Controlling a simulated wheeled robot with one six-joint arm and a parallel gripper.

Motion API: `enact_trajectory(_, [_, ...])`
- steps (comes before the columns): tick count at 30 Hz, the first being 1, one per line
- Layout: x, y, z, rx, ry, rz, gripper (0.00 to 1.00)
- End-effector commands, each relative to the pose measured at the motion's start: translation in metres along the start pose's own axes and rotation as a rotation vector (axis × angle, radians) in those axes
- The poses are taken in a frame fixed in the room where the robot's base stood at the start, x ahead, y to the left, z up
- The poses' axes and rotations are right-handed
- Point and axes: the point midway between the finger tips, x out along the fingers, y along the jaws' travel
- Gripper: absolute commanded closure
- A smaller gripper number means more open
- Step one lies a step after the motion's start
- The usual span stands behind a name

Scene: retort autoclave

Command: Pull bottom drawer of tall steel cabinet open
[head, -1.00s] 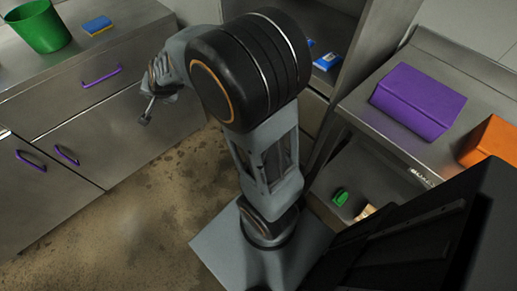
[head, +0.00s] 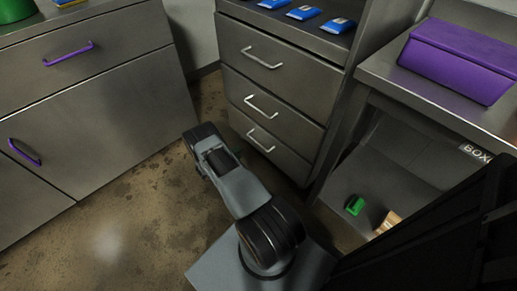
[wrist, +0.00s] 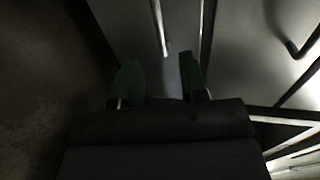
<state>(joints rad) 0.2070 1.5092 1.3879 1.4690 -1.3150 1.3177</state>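The tall steel cabinet (head: 334,65) stands at the centre of the head view with three stacked drawers, all shut. Its bottom drawer (head: 288,160) has a pale bar handle (head: 260,141). In the wrist view, what looks like that handle (wrist: 160,28) lies just ahead of the fingertips, roughly in line with the gap between them. My gripper (wrist: 160,82) is open and empty, its two green-tipped fingers apart. In the head view my arm reaches low in front of the cabinet's left side, and its links hide the gripper. I cannot tell the exact distance to the handle.
The middle drawer handle (head: 260,107) is above; a handle also shows at right in the wrist view (wrist: 300,45). A steel counter (head: 95,110) with purple handles stands left. A side table (head: 385,72) bearing a purple box (head: 460,62) stands right. Stained floor (head: 120,220) is clear.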

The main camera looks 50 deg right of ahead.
Motion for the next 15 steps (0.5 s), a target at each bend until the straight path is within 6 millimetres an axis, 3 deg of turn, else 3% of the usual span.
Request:
enact_trajectory(5, [0.019,0.010,-0.010,0.011,0.032,-0.020,0.60])
enact_trajectory(15, [0.084,0.009,-0.012,0.011,0.031,-0.020,0.60])
